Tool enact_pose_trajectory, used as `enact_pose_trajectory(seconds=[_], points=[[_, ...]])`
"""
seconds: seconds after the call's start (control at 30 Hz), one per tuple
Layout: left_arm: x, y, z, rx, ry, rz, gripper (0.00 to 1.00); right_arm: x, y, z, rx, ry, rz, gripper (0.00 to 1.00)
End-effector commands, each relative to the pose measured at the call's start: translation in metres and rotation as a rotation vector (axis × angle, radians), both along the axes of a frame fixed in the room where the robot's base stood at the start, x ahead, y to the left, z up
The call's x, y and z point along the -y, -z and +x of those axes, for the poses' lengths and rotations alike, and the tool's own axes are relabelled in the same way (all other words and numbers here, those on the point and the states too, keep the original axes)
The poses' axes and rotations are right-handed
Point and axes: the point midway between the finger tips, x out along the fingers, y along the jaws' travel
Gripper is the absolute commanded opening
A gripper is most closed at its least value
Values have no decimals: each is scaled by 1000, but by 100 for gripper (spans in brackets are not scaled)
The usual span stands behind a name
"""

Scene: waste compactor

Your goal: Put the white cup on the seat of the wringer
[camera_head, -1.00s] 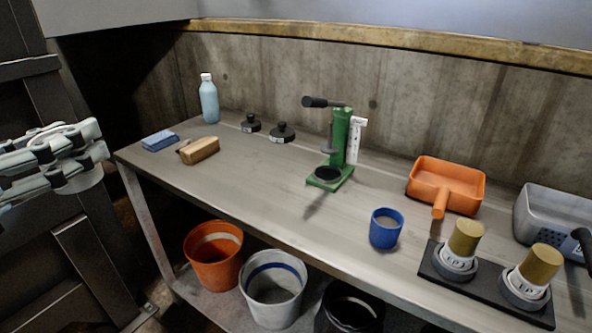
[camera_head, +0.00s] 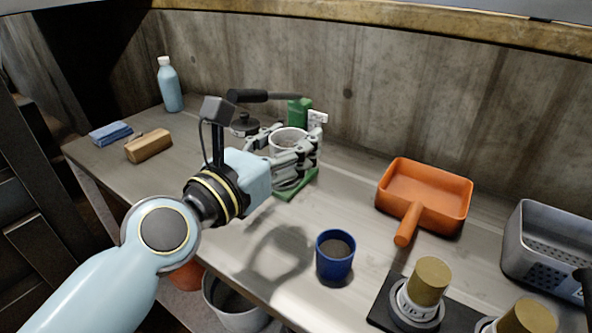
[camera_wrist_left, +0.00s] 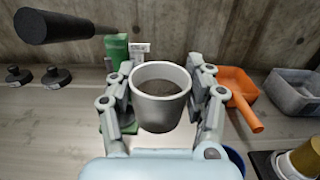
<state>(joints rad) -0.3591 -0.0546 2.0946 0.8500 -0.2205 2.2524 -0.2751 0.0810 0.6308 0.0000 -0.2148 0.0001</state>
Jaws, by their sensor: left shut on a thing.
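My left gripper (camera_head: 290,150) is shut on the white cup (camera_head: 288,135), its fingers on either side of the cup's wall. The cup is upright, with dark contents inside, and also shows in the left wrist view (camera_wrist_left: 160,98). It is held in front of the green wringer (camera_head: 299,112), which is largely hidden by the cup and gripper. The wringer's green base (camera_head: 297,186) shows below the fingers. Its dark lever (camera_wrist_left: 55,25) is at upper left in the wrist view. The seat is hidden, and I cannot tell whether the cup touches it. My right gripper is not in view.
A blue cup (camera_head: 335,258) stands right of my arm. An orange scoop (camera_head: 425,190) and grey basket (camera_head: 545,250) lie further right. Gold-topped pieces (camera_head: 428,282) are at the front right. A bottle (camera_head: 170,85), blue cloth (camera_head: 110,133) and brush (camera_head: 148,145) are at left.

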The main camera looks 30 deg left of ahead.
Motion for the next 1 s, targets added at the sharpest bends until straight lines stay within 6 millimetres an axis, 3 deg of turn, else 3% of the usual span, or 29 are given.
enact_pose_trajectory(seconds=[0.23,0.4,0.53,0.77,1.0], points=[[-22,28,33,0,-6,7,18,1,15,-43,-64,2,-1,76],[-46,57,67,-1,-6,5,18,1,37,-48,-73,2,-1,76],[-60,70,86,-2,-7,2,18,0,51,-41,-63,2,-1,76],[-67,77,96,-2,-7,-1,18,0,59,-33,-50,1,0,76],[-67,111,95,-4,-6,1,18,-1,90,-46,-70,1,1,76]])
